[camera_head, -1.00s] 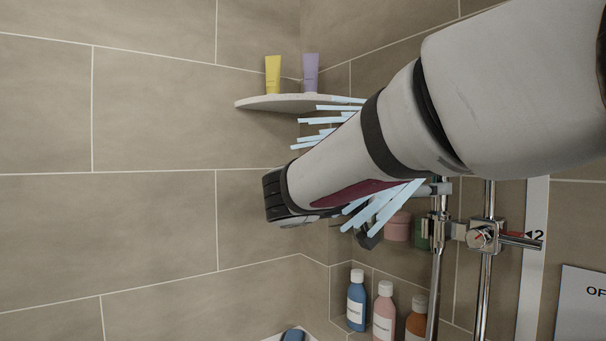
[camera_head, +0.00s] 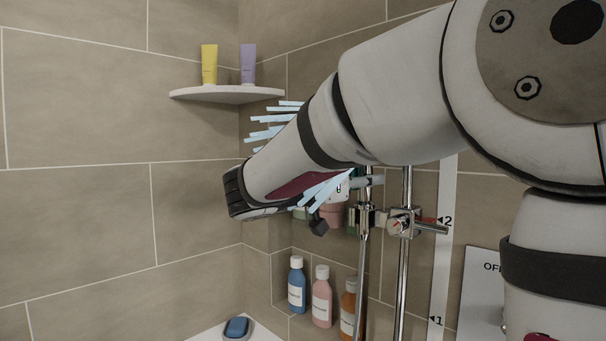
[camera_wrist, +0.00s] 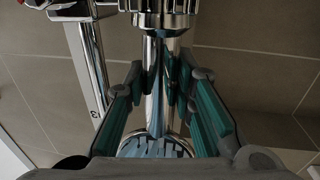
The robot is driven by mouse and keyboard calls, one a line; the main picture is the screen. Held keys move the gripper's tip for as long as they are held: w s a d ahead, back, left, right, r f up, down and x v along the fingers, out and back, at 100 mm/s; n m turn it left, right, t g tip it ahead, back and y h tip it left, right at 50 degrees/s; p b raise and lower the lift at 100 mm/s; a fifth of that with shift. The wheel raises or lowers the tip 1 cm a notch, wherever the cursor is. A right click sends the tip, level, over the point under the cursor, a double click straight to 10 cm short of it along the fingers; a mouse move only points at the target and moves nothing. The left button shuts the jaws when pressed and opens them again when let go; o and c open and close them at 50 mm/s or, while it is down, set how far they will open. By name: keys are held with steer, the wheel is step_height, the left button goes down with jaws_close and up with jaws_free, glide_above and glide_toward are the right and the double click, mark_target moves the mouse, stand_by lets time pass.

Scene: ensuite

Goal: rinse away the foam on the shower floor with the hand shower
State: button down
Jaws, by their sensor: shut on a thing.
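In the wrist view my gripper (camera_wrist: 160,78) is shut around the chrome handle of the hand shower (camera_wrist: 153,85), with a green-lined finger on each side. The round shower head shows below the fingers with pale blue streaks across it. In the head view my arm hides most of the hand shower and the fingertips. Pale blue water streaks (camera_head: 322,190) stick out on both sides of the arm. The shower floor and any foam on it are out of view.
A corner shelf (camera_head: 228,96) holds a yellow tube (camera_head: 209,65) and a purple tube (camera_head: 248,65). Blue, pink and orange bottles (camera_head: 321,298) stand low by the wall. A blue soap (camera_head: 237,327) lies lower left.

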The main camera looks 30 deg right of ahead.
steer(key=shift+r, duration=0.1)
step_height(320, 180, up, 10)
steer(key=shift+b, duration=1.15)
steer(key=shift+s, duration=0.1)
stand_by(0.4)
